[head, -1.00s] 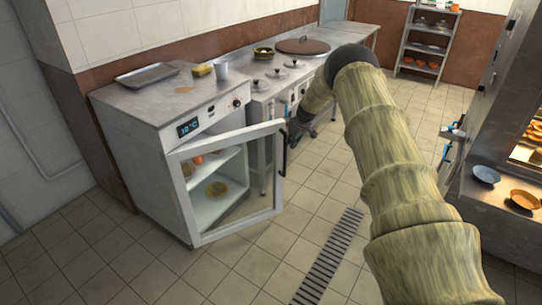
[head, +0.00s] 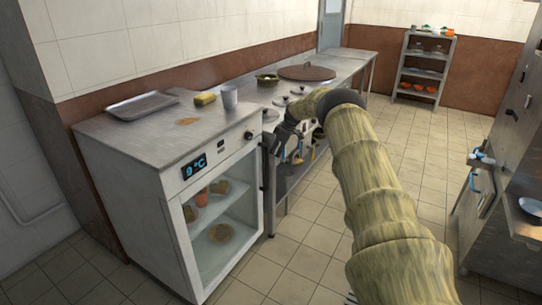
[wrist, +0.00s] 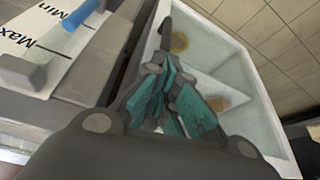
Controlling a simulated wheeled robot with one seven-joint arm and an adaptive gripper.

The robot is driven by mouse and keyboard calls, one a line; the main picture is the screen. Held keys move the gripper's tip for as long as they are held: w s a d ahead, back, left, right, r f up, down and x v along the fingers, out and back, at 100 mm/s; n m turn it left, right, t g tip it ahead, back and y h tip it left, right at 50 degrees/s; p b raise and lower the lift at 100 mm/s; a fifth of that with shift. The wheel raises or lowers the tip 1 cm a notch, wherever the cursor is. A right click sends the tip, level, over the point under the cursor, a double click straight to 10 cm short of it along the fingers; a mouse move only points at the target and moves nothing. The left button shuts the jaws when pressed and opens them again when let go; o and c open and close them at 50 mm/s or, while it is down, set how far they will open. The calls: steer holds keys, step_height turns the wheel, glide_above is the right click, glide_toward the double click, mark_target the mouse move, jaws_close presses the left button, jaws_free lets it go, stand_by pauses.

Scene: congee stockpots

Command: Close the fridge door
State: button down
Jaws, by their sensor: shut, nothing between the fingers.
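The fridge (head: 140,200) is a steel-topped cabinet at the left in the head view, its display reading 9 °C. Its white-framed glass door (head: 190,245) lies flush, or almost flush, with the cabinet front; I cannot tell whether a thin gap is left. A dark vertical handle (head: 265,170) is at the door's right edge. My gripper (head: 271,146) is beside the top of that handle, and I cannot tell whether they touch. In the wrist view my gripper (wrist: 172,105) is shut and empty, with teal finger pads, in front of the white door frame (wrist: 268,110).
Bowls with food (head: 220,232) show through the glass. A tray (head: 142,105), a yellow sponge (head: 205,99) and a cup (head: 229,98) stand on top. A stove counter (head: 335,72) adjoins at the back right. A Min/Max panel with a blue lever (wrist: 80,15) is close in the wrist view. The aisle floor is open.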

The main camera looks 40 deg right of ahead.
steer(key=shift+w+a+r, duration=0.3)
steer(key=shift+w+a, duration=0.2)
steer(key=shift+w, duration=0.15)
steer(key=shift+d, duration=0.1)
steer(key=s+d+r, duration=0.5)
steer(key=s+r, duration=0.2)
steer(key=r, duration=0.1)
steer(key=shift+s+r+p, duration=0.25)
steer(key=shift+s+p, duration=0.05)
steer(key=shift+s, duration=0.05)
